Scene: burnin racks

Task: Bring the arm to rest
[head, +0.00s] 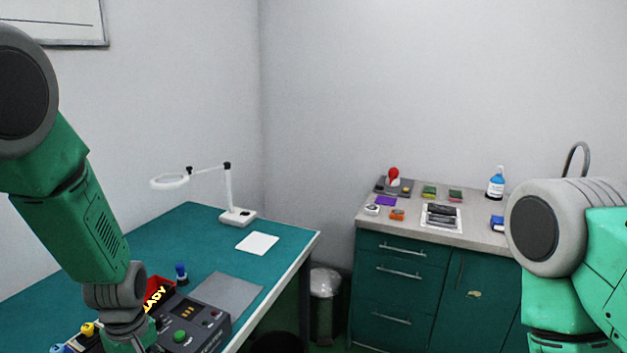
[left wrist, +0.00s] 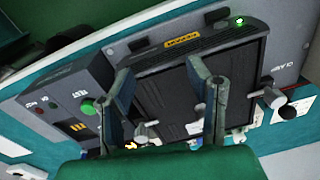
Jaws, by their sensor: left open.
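My left arm (head: 75,225) comes in from the left in the head view and reaches down over the green table; its gripper is cut off by the bottom edge. In the left wrist view my left gripper (left wrist: 160,70) is open, its two fingers apart with nothing between them. It is over a grey rack unit with a dark panel (left wrist: 172,95), a yellow label and a lit green light. Whether the fingers touch it I cannot tell. My right arm (head: 545,235) shows at the right; its gripper is out of view.
A control box with a green button (head: 180,336) stands beside my left wrist, near a red bin (head: 160,284). A magnifier lamp (head: 238,216), a white sheet (head: 257,243) and a grey mat (head: 228,291) are on the table. A cabinet (head: 400,285) stands right, a trash can (head: 325,305) between.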

